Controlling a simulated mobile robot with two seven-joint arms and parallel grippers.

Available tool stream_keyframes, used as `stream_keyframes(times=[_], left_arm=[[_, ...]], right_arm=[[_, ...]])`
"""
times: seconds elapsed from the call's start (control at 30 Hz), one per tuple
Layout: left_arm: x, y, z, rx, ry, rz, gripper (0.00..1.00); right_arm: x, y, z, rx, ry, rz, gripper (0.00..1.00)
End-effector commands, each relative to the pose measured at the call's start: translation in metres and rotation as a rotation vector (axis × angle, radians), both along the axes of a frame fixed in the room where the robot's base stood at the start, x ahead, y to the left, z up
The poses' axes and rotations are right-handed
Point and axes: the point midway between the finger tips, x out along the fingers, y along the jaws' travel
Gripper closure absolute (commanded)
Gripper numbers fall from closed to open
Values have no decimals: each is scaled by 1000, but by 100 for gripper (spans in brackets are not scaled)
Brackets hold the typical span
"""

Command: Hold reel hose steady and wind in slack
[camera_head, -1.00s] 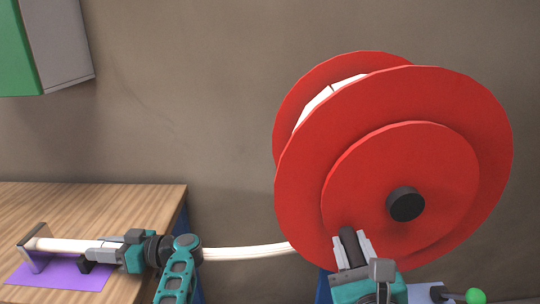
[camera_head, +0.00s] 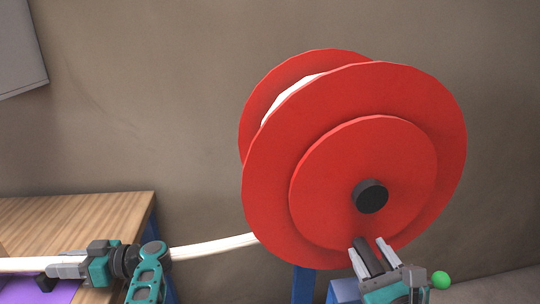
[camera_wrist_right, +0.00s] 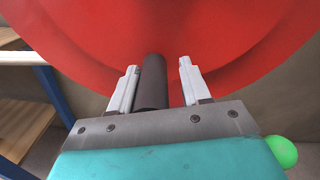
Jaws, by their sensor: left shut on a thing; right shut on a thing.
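The large red reel (camera_head: 270,185) stands at the centre right, with white hose wound between its flanges. The white hose (camera_head: 215,245) runs from the reel's lower left to the table at left. My left gripper (camera_head: 50,270) is shut on the hose above the table; its fingers partly hide it. The dark crank handle (camera_head: 368,257) sticks out of the reel's front disc, below the black hub (camera_head: 371,197). My right gripper (camera_head: 372,252) is shut on this handle, which also shows between the fingers in the right wrist view (camera_wrist_right: 151,85).
The wooden table (camera_head: 95,212) has a purple mat (camera_head: 55,292) under the hose. A blue stand (camera_head: 303,284) shows below the reel. A green ball (camera_head: 441,280) is right of my right gripper. A grey cabinet (camera_head: 20,45) hangs at upper left.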

Motion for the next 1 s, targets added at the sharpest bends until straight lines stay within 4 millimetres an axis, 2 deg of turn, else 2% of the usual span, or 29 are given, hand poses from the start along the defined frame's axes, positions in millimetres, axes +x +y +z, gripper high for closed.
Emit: stream_keyframes(times=[0.03, 0.2, 0.6, 0.77, 1.0], left_arm=[[-1, 0, -3, -7, 5, 0, 95], [-1, -1, -3, -7, 6, -1, 95], [0, -2, -3, -7, 6, -3, 95], [0, -2, -3, -7, 6, -3, 95], [0, -2, -3, -7, 6, -4, 95]], right_arm=[[4, -7, 3, -9, -11, -19, 59], [4, -7, 3, -8, -11, -18, 43], [0, -5, 3, -6, -9, -14, 43], [-22, -8, 1, -7, -4, -12, 43], [-72, -16, 1, -7, 0, -11, 43]])
